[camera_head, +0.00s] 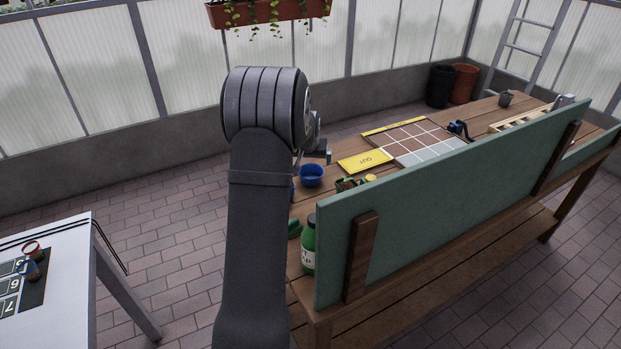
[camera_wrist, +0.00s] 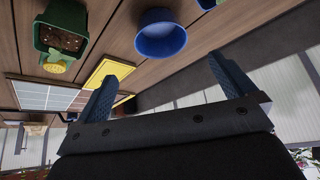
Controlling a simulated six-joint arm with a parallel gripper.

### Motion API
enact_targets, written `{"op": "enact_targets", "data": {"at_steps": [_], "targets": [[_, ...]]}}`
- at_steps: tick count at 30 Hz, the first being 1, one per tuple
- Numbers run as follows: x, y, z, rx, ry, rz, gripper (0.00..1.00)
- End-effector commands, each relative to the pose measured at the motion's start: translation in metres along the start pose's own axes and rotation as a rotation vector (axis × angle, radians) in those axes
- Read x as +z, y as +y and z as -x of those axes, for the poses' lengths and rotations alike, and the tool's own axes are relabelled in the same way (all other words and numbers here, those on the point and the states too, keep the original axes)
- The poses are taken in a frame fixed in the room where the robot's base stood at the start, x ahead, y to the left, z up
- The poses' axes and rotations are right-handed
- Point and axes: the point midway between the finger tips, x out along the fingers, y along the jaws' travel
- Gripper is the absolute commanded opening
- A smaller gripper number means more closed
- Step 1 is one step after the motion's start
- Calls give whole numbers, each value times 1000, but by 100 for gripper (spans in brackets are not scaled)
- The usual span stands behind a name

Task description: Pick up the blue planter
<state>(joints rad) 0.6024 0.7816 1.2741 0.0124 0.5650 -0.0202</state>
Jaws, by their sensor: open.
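The blue planter (camera_head: 312,176) is a small round bowl-like pot standing on the near left part of the wooden workbench. It also shows in the wrist view (camera_wrist: 161,40), at the top centre, beyond my fingertips. My gripper (camera_wrist: 163,70) is open, with its two blue-grey fingers spread and nothing between them. In the head view, my gripper (camera_head: 324,152) shows just above and behind the planter, partly hidden by my arm. It appears apart from the planter.
A green square pot with soil (camera_wrist: 62,28) stands beside the planter. A yellow card (camera_head: 365,161) and a gridded tray (camera_head: 425,150) lie farther along the bench. A green bottle (camera_head: 308,245) stands near the green back panel (camera_head: 430,190). Another blue object (camera_wrist: 206,4) is cut off.

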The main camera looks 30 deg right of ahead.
Motion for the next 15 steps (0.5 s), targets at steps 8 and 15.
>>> {"op": "enact_targets", "data": {"at_steps": [8,15], "targets": [[0,0,-53,0,-2,1,100],[0,0,-76,0,-1,2,100]]}}
